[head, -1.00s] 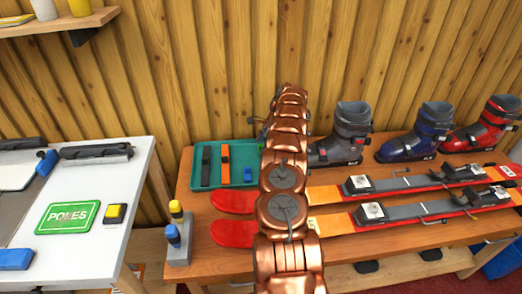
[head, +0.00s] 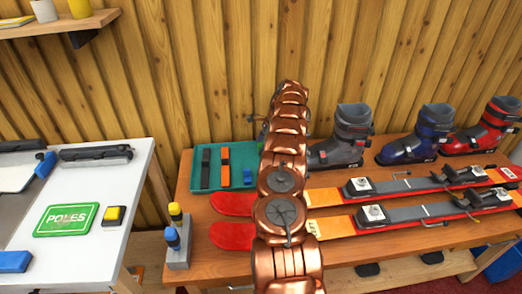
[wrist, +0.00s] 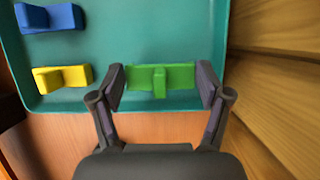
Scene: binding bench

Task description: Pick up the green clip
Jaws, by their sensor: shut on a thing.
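The green clip (wrist: 160,78) is between the two fingers of my gripper (wrist: 162,86) in the wrist view. The fingers press on its left and right ends, so my gripper is shut on it. The clip shows against the teal tray (wrist: 70,102), near the rim; I cannot tell whether it touches the tray floor. In the head view, my copper arm hides the clip and my gripper, and covers the right part of the tray.
A blue clip (wrist: 50,17) and a yellow clip (wrist: 62,78) lie in the tray. A black tool (head: 205,168) and an orange tool (head: 225,165) lie there too. Red-tipped skis (head: 232,236) lie in front, and ski boots (head: 342,138) stand to the right.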

